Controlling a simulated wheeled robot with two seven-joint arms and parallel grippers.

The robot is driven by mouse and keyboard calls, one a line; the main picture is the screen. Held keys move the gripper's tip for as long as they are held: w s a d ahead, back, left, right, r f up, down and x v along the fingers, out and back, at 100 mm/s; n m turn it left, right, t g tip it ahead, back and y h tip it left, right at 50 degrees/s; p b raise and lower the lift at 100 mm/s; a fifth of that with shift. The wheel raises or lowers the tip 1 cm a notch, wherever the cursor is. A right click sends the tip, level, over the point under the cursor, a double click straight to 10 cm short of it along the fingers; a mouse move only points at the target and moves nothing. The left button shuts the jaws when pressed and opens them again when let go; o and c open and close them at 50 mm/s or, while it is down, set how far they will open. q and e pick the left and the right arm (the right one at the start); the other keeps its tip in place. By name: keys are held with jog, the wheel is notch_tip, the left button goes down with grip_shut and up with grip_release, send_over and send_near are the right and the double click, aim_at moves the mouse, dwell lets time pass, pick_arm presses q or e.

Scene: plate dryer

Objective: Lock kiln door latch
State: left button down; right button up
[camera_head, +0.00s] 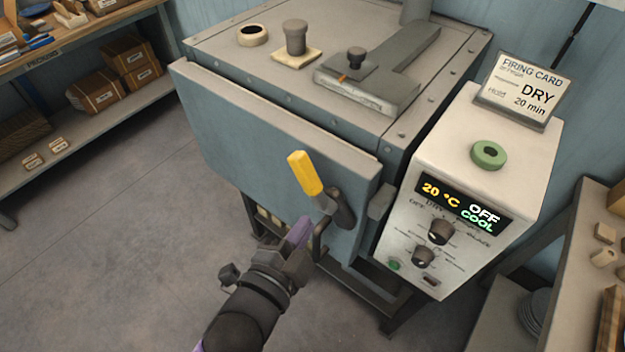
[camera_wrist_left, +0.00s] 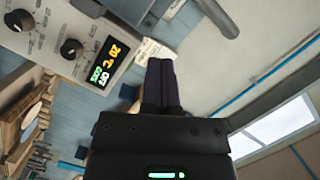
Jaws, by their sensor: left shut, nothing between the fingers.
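The kiln door (camera_head: 265,140) is the blue-grey front panel of the kiln. It sits against or very near the body; I cannot tell if a small gap remains. The latch handle (camera_head: 306,174) has a yellow grip, tilted up and left, on a grey lever at the door's right side. My left gripper (camera_head: 300,232) is just below the latch in the head view, shut and empty. Whether it touches the lever is unclear. Its shut fingers (camera_wrist_left: 160,85) also show in the left wrist view, where the latch is not visible. My right gripper is out of view.
A white control box (camera_head: 470,180) right of the door reads 20 °C, OFF, COOL; a green ring (camera_head: 489,155) and a firing card (camera_head: 525,92) are on top. Shelves with boxes (camera_head: 110,80) stand at left, a work table (camera_head: 570,270) at right. The floor at left is clear.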

aim_at(312, 183)
pick_arm(q)
jog(key=w+f, duration=0.1)
jog(key=w, duration=0.2)
jog(key=w+d+f, duration=0.1)
jog(key=w, duration=0.3)
jog(key=w+f+b, duration=0.1)
jog(key=w, duration=0.2)
jog(key=shift+w+d, duration=0.2)
jog(key=shift+w, duration=0.15)
jog(key=shift+w+a+f, duration=0.1)
jog(key=shift+f, duration=0.05)
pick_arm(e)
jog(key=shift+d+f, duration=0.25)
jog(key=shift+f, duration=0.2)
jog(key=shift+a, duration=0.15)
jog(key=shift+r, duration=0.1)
